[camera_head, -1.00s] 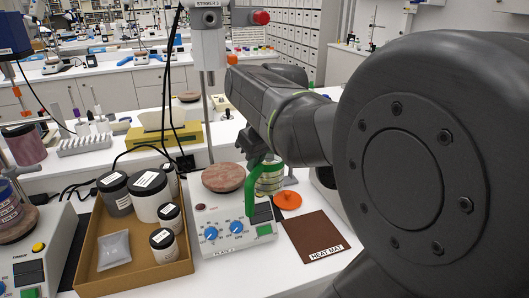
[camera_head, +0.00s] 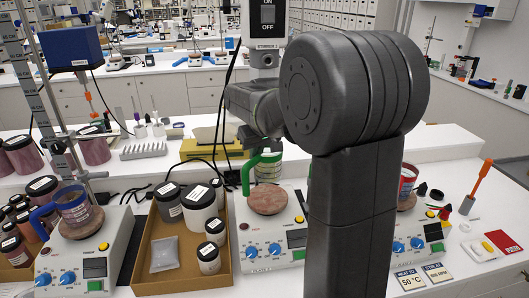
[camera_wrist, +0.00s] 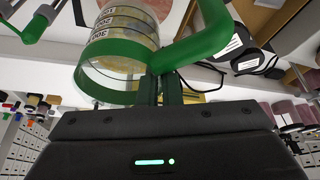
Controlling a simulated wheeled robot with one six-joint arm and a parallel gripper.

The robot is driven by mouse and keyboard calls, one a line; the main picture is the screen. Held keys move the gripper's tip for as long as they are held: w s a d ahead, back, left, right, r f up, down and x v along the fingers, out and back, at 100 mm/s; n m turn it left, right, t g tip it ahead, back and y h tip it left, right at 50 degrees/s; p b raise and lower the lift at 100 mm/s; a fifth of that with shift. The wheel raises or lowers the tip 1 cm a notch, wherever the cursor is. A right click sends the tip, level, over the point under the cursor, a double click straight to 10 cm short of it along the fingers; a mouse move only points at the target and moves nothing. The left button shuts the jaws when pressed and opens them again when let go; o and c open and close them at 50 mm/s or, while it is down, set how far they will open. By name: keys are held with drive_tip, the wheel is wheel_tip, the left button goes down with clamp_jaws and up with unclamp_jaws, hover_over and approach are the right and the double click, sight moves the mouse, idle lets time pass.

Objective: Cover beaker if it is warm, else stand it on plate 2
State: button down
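The beaker (camera_head: 269,168) is clear with a green band, a green handle and marked sides; in the head view it shows just behind and above the round stone top of a hotplate. Whether it touches anything below is unclear. The hotplate (camera_head: 262,246), labelled plate 2 in the earlier frame, has a bare reddish stone top (camera_head: 267,200). My arm hides the bench right of it.
A cardboard tray (camera_head: 152,262) of jars stands left of this hotplate. Further left, another hotplate (camera_head: 95,262) bears a blue-handled beaker (camera_head: 74,207).

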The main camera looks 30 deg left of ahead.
sight(257, 170)
drive_tip(key=shift+f+b, duration=2.45)
drive_tip(key=shift+f, duration=0.9)
drive_tip(key=shift+f+b, duration=0.4)
drive_tip(key=shift+f, duration=0.2)
drive_tip(key=c, duration=1.5)
unclamp_jaws()
drive_tip(key=shift+c, duration=0.2)
drive_tip(key=b+v, duration=0.1)
drive_tip(key=v, duration=1.3)
drive_tip(key=shift+f, duration=0.1)
drive_tip(key=p+x, duration=0.1)
drive_tip(key=x, duration=1.2)
drive_tip(key=shift+a+f, duration=0.15)
drive_tip(key=shift+f, duration=0.15)
drive_tip(key=shift+w+r, duration=0.1)
drive_tip(key=shift+r, duration=0.05)
